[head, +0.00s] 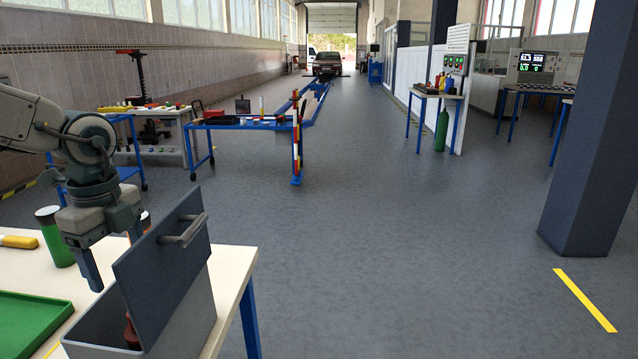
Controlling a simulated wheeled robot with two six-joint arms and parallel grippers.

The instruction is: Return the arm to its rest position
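My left arm comes in from the left edge, and its gripper (112,258) points down over the white table, beside the raised lid. One finger shows in full to the left of the lid; the other is partly hidden behind the lid's edge. The fingers look spread apart, with nothing seen between them. A grey box (192,318) stands at the table's right corner. Its dark blue-grey lid (165,275) is tilted up and has a grey bar handle (186,231). A reddish object (131,333) shows partly inside the box. My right gripper is not in view.
On the white table (235,262) are a green cylinder (56,240) with a dark top, a yellow-handled tool (18,241) and a green tray (28,322). Blue-framed workbenches (240,122) stand farther back. A dark blue pillar (590,140) is at right. The middle floor is clear.

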